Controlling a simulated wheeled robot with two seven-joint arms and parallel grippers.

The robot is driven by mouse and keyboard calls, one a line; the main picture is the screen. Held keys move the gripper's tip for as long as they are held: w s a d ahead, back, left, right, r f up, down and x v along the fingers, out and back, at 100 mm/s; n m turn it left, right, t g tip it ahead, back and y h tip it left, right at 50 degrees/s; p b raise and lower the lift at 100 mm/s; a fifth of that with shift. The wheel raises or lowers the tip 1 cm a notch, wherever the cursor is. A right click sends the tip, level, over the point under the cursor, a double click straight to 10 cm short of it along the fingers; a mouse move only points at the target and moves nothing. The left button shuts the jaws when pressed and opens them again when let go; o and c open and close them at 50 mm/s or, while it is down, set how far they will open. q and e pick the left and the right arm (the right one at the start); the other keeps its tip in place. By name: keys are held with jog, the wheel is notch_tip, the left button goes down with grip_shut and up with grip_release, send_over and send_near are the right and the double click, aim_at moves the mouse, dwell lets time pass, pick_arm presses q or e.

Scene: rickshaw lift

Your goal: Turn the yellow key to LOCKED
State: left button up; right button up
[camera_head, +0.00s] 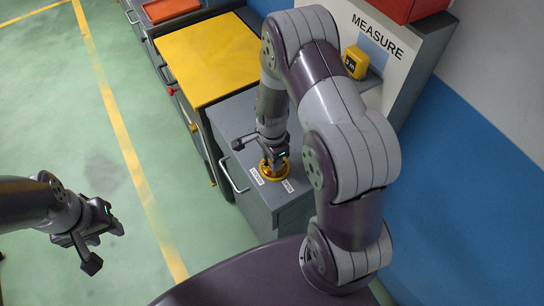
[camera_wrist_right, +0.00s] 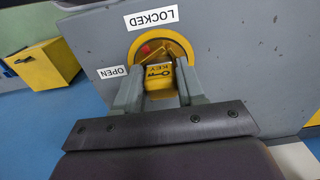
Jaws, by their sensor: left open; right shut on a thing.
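The yellow key (camera_wrist_right: 159,76), marked KEY, sits in a round yellow lock ring (camera_wrist_right: 184,45) on the grey cabinet's top. In the right wrist view my right gripper (camera_wrist_right: 157,85) is shut on the key, with a finger on each side of it. A LOCKED label (camera_wrist_right: 151,17) and an OPEN label (camera_wrist_right: 112,72) lie beside the ring. A red mark (camera_wrist_right: 145,49) shows inside the ring; its exact heading is hard to tell. The head view shows the lock ring (camera_head: 265,172) under my right gripper (camera_head: 274,160). My left gripper (camera_head: 107,246) is open and empty over the floor.
The grey cabinet (camera_head: 240,119) has a side handle (camera_head: 231,177). A yellow-topped cabinet (camera_head: 207,55) adjoins it. A yellow tape measure (camera_head: 355,62) is by the MEASURE sign (camera_head: 377,36). Green floor (camera_head: 150,110) at left is clear.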

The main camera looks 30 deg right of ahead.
jog(key=shift+m, duration=0.8)
jog(key=shift+w+m+p, duration=0.15)
jog(key=shift+m+p, duration=0.15)
jog(key=shift+m, duration=0.7)
jog(key=shift+r+m, duration=0.1)
jog(key=shift+m, duration=0.6)
jog(key=o, duration=1.1)
